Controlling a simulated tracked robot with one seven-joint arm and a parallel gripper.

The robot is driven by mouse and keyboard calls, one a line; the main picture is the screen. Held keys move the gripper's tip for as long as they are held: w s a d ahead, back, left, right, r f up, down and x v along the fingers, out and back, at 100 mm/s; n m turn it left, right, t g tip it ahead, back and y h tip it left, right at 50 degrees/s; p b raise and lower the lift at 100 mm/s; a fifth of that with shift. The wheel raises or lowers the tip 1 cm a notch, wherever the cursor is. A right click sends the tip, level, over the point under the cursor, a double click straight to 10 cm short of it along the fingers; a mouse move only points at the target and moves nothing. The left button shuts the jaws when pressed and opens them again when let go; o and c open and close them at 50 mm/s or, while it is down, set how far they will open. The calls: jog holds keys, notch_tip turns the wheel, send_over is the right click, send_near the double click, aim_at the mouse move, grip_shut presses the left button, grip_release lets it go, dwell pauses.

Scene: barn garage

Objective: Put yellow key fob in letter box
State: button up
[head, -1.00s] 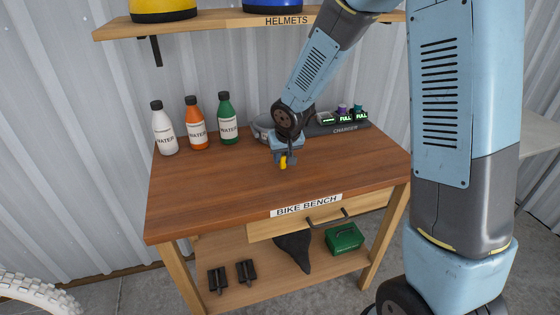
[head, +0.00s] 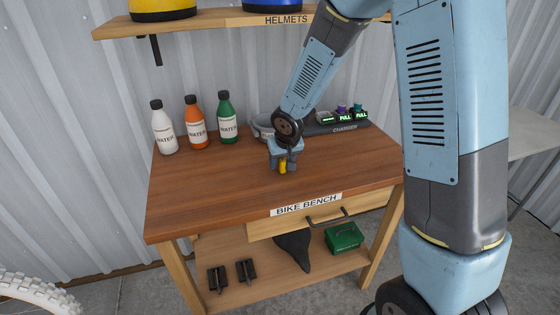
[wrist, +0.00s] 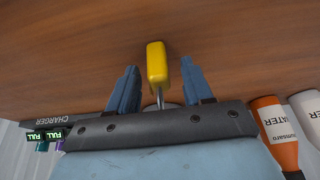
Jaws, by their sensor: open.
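The yellow key fob (head: 282,167) is on the wooden bench, toward the back right of its middle. It also shows in the wrist view (wrist: 157,62), with a thin metal ring or shank at its near end. My gripper (head: 284,165) is open, low over the bench top at the fob. In the wrist view my gripper (wrist: 160,88) has one finger on each side of the fob's line, with gaps on both sides. The fob's yellow body reaches beyond the fingertips. I cannot tell whether the fob lies flat or is raised. No letter box is in view.
The bike bench (head: 220,200) has a clear front half. White (head: 163,130), orange (head: 195,122) and green (head: 228,120) water bottles stand at the back left. A grey bowl (head: 262,127) and a charger (head: 345,129) are behind my gripper. A helmet shelf (head: 215,22) hangs above.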

jog(key=v, duration=1.2)
jog(key=shift+s+d+r, duration=0.1)
jog(key=shift+r, duration=0.1)
jog(key=s+d+r+m, duration=0.1)
jog(key=s+d+r, duration=0.6)
jog(key=s+d, duration=0.2)
jog(key=s+d+r+m+t+h, duration=0.1)
jog(key=s+d+r+m, duration=0.1)
jog(key=s+d+r, duration=0.6)
jog(key=s+d, duration=0.2)
jog(key=s, duration=0.2)
jog(key=shift+s+r, duration=0.15)
jog(key=shift+r, duration=0.15)
jog(key=shift+o, duration=0.6)
jog(key=shift+s+d, duration=0.2)
jog(key=shift+s, duration=0.25)
jog(key=shift+c, duration=1.2)
